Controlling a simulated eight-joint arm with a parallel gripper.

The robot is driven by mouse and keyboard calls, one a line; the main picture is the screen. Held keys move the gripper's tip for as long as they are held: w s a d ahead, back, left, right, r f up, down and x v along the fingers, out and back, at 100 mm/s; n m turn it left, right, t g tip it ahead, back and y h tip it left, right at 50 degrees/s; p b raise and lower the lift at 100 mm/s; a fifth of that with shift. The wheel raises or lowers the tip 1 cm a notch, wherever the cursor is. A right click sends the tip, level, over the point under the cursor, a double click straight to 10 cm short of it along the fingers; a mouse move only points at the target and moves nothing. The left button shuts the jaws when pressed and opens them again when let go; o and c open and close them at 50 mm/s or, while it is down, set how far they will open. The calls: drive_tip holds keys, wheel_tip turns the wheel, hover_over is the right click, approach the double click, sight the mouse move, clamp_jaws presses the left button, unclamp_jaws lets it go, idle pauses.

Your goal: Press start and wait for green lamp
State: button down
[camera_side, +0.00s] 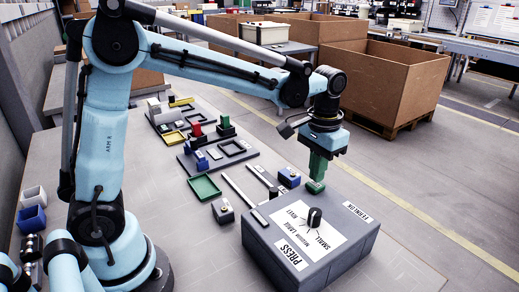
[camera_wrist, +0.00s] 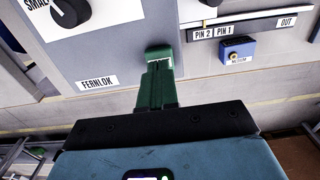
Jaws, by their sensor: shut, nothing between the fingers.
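The grey press box (camera_side: 345,262) stands on the table with a white dial card, a black knob (camera_side: 314,217) and PRESS and FERNLOK labels. In the wrist view the press top (camera_wrist: 115,50) shows the knob (camera_wrist: 68,14) and the FERNLOK label (camera_wrist: 98,82). My gripper (camera_side: 316,186) points down at the press's far corner, its green fingers shut and empty. In the wrist view my gripper (camera_wrist: 158,54) is over the press top near its edge. Whether it touches cannot be told. No start button or lit green lamp can be made out; the fingers may cover part of the top.
Beside the press lie a rail (camera_side: 238,191) and small blue blocks (camera_side: 289,177). The wrist view shows a blue MEDIUM block (camera_wrist: 238,48) near PIN 1, PIN 2 and OUT labels. A green tray (camera_side: 204,187) and dark fixture boards lie farther left. Cardboard boxes (camera_side: 405,85) stand behind.

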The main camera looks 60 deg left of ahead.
drive_tip(key=shift+f, duration=0.7)
idle(0.4)
idle(0.3)
drive_tip(key=shift+r, duration=3.5)
wheel_tip(320, 180, up, 6)
